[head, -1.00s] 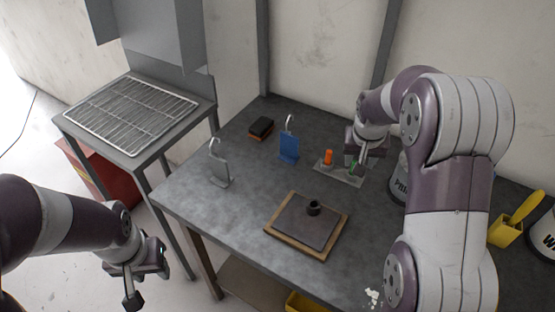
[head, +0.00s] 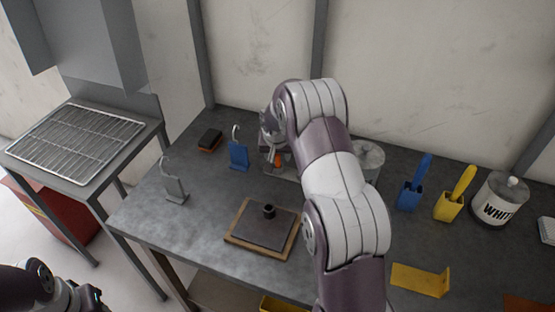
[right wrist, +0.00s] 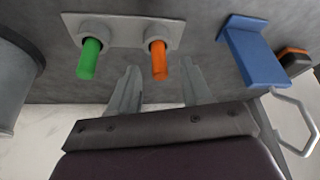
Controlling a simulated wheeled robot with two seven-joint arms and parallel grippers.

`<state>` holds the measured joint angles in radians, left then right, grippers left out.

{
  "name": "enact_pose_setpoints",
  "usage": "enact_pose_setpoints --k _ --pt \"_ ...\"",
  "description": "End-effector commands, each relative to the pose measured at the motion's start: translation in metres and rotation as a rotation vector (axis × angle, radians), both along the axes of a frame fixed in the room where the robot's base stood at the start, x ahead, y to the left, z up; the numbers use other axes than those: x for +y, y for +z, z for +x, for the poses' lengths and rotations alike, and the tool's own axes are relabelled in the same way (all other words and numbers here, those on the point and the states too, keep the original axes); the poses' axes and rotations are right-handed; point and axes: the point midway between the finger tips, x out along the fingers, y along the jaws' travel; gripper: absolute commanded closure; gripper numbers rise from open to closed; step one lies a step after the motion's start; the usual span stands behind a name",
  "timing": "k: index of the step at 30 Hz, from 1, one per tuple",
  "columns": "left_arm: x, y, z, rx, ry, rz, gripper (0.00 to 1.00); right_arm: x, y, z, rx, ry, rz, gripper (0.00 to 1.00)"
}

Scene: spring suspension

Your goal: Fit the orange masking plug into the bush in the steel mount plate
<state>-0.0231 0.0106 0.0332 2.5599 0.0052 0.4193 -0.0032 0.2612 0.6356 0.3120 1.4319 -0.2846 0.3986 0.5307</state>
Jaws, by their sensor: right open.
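The orange masking plug (head: 277,160) stands in a grey holder at the back of the bench. In the right wrist view the orange plug (right wrist: 159,62) sits in the holder's right socket. My right gripper (right wrist: 160,76) is open, its fingertips on either side of the orange plug in that view; I see no contact. In the head view my right arm partly hides the gripper and holder. The dark steel mount plate (head: 255,234) lies on a wooden board nearer the front, with the black bush (head: 268,211) upright on it. My left gripper (head: 85,298) is at the lower left, its jaws unclear.
A green plug (right wrist: 89,58) stands in the holder's (right wrist: 123,30) other socket. A blue hooked bracket (head: 239,157) and a grey one (head: 174,187) stand to the left. Blue (head: 410,194) and yellow (head: 450,205) scoop holders stand at right. Bench around the wooden board (head: 233,241) is clear.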

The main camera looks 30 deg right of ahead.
Motion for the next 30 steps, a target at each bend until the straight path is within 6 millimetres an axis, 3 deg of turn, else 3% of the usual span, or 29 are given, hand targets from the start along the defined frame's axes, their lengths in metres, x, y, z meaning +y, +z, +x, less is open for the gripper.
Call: enact_pose_setpoints --k 8,12,13,23,30 --pt "0.000 0.001 0.000 0.001 0.000 0.000 0.57 -0.002 -0.008 0.003 0.000 -0.001 0.000 0.52" --pt "0.000 0.001 0.000 0.001 0.000 0.000 0.57 -0.001 -0.008 0.002 0.000 -0.001 0.000 0.94" --pt "0.000 0.001 0.000 0.001 0.000 0.000 0.57 -0.002 -0.008 0.002 0.000 -0.001 0.000 1.00" --pt "0.000 0.000 0.000 0.000 0.000 0.000 0.57 -0.002 -0.007 0.003 -0.001 0.000 -0.001 1.00" --pt "0.000 -0.007 0.000 0.000 0.000 0.000 0.57 -0.002 0.019 0.003 -0.005 0.000 -0.002 1.00"
